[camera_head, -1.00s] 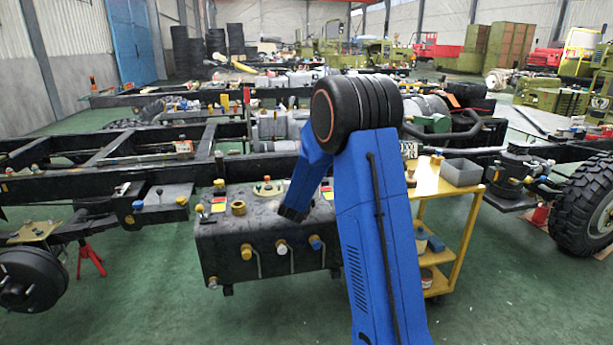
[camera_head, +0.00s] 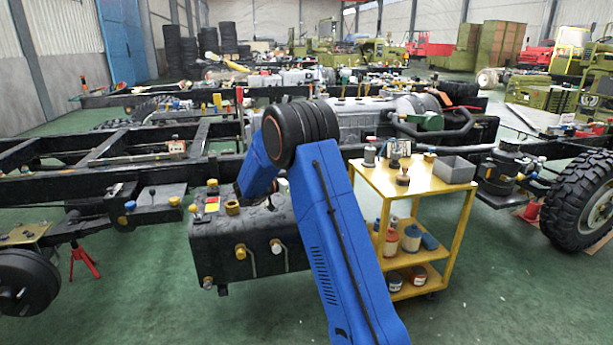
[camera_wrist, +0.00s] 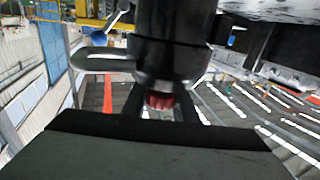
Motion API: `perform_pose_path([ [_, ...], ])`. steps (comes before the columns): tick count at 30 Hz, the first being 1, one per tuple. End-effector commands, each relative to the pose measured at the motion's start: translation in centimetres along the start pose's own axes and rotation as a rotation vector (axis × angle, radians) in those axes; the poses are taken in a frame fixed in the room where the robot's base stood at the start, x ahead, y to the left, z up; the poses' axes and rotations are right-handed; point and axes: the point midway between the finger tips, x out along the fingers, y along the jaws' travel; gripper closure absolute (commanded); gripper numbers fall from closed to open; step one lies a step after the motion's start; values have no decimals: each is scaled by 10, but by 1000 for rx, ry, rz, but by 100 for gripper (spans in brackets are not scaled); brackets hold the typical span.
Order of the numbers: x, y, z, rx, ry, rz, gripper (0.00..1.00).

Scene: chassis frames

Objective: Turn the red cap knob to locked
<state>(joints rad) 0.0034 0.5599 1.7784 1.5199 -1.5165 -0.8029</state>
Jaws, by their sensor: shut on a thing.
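In the wrist view a small ribbed red cap knob (camera_wrist: 160,101) sits below the metal end of a black cylinder (camera_wrist: 172,45). My gripper (camera_wrist: 160,108) is shut on the knob, with one dark finger on each side of it. A grey lever-like metal loop (camera_wrist: 100,59) sticks out left of the cylinder. In the head view my blue arm reaches down over the black tank (camera_head: 225,248), beside the chassis. My gripper and the red knob are hidden there behind the arm. I cannot read the knob's turned position.
A yellow trolley (camera_head: 452,250) with a grey tray (camera_head: 455,169) and several cans stands right of my arm. The truck chassis (camera_head: 60,189) runs across behind. A large tyre (camera_head: 582,218) is at the right, a red stand (camera_head: 83,262) at the left. Green floor is open in front.

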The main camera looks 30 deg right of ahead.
Motion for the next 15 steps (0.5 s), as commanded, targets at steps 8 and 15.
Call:
perform_pose_path([
  [8,0,4,0,1,0,111,97],
  [15,0,5,-1,2,0,142,96],
])
